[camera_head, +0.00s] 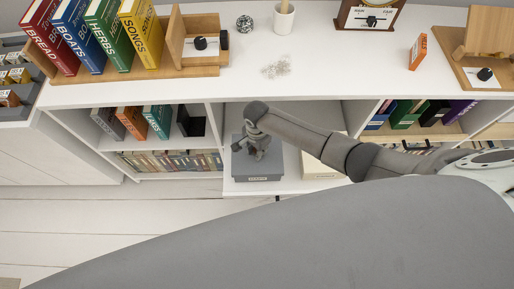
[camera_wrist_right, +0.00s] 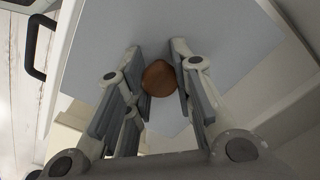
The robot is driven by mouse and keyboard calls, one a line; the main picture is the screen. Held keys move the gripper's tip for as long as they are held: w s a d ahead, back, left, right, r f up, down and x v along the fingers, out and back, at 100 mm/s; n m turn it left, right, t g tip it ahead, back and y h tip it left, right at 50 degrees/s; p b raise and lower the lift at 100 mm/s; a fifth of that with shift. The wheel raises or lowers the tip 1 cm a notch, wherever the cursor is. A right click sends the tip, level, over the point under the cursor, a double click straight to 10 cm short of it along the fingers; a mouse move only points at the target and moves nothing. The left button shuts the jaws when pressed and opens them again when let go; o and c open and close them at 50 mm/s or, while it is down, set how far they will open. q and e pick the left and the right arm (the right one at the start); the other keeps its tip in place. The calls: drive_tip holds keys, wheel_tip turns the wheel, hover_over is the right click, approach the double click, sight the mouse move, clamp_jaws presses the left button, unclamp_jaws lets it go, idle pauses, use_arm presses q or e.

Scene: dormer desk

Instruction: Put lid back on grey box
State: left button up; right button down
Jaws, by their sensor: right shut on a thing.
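The grey box (camera_head: 239,184) sits on the pulled-out white shelf under the counter, with a small label on its front. My right gripper (camera_head: 249,147) reaches down over it from the right. In the right wrist view, the fingers of my right gripper (camera_wrist_right: 158,85) are shut on a round brown knob (camera_wrist_right: 159,76) at the middle of a flat grey lid (camera_wrist_right: 225,35). The lid is over the box; I cannot tell whether it rests on the rim or hangs just above. The box's inside is hidden. My left gripper is not in view.
A cream box (camera_head: 318,168) stands right of the grey box, partly behind my arm. Shelves of books (camera_head: 170,160) lie to the left, more to the right. The white counter (camera_head: 330,65) overhangs behind. A dark handle (camera_wrist_right: 36,45) shows at the shelf's front.

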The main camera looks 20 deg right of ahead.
drive_tip(key=c, duration=1.2)
unclamp_jaws()
drive_tip(key=shift+o, duration=0.2)
drive_tip(key=o, duration=0.5)
drive_tip(key=shift+r, duration=0.15)
drive_tip(key=shift+r+p, duration=3.4)
drive_tip(key=shift+p, duration=0.75)
drive_tip(key=shift+c, duration=0.5)
